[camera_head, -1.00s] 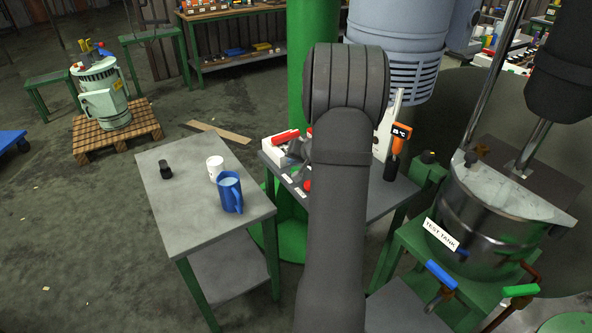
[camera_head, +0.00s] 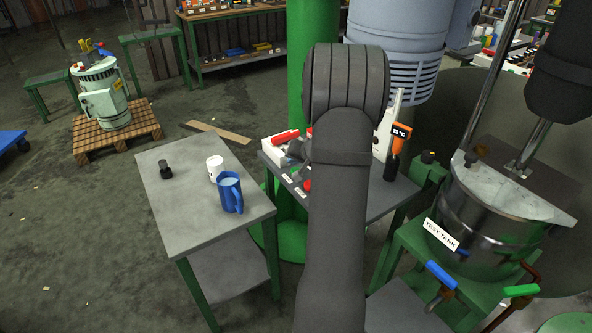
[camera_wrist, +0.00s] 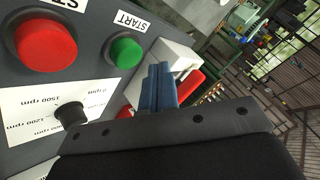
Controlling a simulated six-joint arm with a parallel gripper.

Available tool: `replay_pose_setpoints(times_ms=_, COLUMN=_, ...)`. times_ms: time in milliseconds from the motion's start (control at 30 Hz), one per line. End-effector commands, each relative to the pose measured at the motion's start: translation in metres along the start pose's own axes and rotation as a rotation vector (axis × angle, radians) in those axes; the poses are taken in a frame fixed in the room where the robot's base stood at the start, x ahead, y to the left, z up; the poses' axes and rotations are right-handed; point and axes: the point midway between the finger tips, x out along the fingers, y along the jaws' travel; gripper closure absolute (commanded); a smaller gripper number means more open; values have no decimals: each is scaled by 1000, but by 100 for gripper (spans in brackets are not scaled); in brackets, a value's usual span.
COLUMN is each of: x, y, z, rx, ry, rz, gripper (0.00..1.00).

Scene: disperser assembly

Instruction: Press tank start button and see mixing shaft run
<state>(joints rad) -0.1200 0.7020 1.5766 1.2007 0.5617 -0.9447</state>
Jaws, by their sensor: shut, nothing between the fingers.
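The green start button (camera_wrist: 125,52), under a START label, is on a grey control panel (camera_wrist: 95,45) in the wrist view. My gripper (camera_wrist: 158,72) is shut and empty; its blue fingertips show just right of the green button, seemingly apart from it. A red stop button (camera_wrist: 46,44) and a black speed knob (camera_wrist: 71,115) on a white rpm dial are to the left. In the head view my arm hides most of the panel (camera_head: 290,187). The steel test tank (camera_head: 497,225) stands at the right; the mixing shaft (camera_head: 533,143) reaches down behind its half lid.
A white box with a red part (camera_wrist: 172,58) is close beside the fingers. A side table (camera_head: 190,215) holds a blue mug (camera_head: 230,191), a white cup (camera_head: 214,167) and a small black object (camera_head: 166,169).

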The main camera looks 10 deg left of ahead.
Motion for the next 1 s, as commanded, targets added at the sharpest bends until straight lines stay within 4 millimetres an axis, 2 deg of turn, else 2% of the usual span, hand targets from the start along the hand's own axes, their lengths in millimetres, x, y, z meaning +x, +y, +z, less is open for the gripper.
replay_pose_setpoints(times_ms=1000, x=9, y=6, z=6, rx=1, ry=0, rz=0, gripper=100)
